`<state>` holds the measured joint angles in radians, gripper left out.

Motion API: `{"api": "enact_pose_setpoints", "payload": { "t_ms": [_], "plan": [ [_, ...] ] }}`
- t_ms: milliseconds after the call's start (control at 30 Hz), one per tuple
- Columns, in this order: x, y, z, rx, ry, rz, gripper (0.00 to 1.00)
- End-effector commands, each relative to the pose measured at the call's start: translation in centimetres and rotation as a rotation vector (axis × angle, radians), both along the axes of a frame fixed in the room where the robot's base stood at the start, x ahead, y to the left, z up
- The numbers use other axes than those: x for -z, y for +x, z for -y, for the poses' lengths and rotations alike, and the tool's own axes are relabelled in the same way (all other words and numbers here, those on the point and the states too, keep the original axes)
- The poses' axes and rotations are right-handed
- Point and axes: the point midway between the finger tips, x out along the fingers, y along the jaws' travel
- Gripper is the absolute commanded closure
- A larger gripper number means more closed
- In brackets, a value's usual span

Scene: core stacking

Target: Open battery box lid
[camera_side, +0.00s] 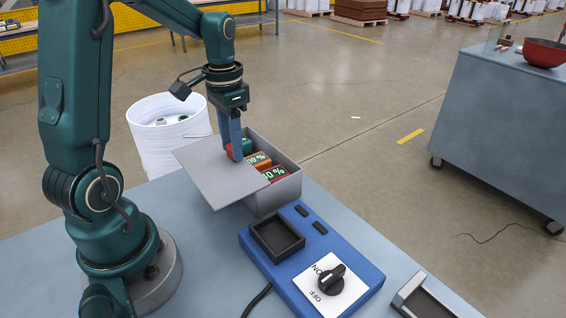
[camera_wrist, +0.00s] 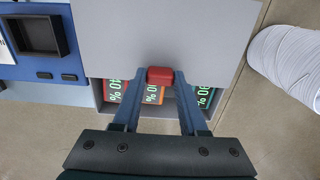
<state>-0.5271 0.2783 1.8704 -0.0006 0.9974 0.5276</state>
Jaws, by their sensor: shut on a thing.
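The grey battery box (camera_side: 290,192) stands on the table. Its flat grey lid (camera_side: 215,180) is slid partway off toward the left and covers part of the box. In the wrist view the lid (camera_wrist: 170,35) fills the upper middle. My gripper (camera_side: 234,155) is shut on the red lid handle (camera_wrist: 160,76), with one blue finger on each side of it. In the open part of the box, batteries with lit percent displays show: a red one (camera_side: 275,174), an orange one (camera_side: 260,161) and a green one (camera_side: 247,146), partly hidden by my gripper.
A blue device (camera_side: 300,235) with a black empty socket and an ON/OFF knob (camera_side: 331,280) stands at the front right of the box. A white bin (camera_side: 165,140) stands behind the table. A grey tray (camera_side: 425,297) lies at the front right.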

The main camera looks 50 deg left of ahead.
Motion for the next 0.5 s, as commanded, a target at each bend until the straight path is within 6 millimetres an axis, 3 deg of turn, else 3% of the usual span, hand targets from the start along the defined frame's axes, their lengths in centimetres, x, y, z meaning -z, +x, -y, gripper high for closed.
{"api": "enact_pose_setpoints", "payload": {
  "t_ms": [200,367,400,467,500],
  "plan": [
    [-0.2,-2.6,-0.1,-0.004,0.006,0.01,1.0],
    [-0.2,-2.5,-0.1,-0.001,0.007,0.011,1.0],
    [-0.2,-2.5,-0.1,-0.001,0.007,0.011,0.46],
    [-0.2,-2.5,-0.1,-0.001,0.006,0.011,0.28],
    [-0.2,-2.5,-0.1,-0.001,0.006,0.01,0.28]
  ]
}}
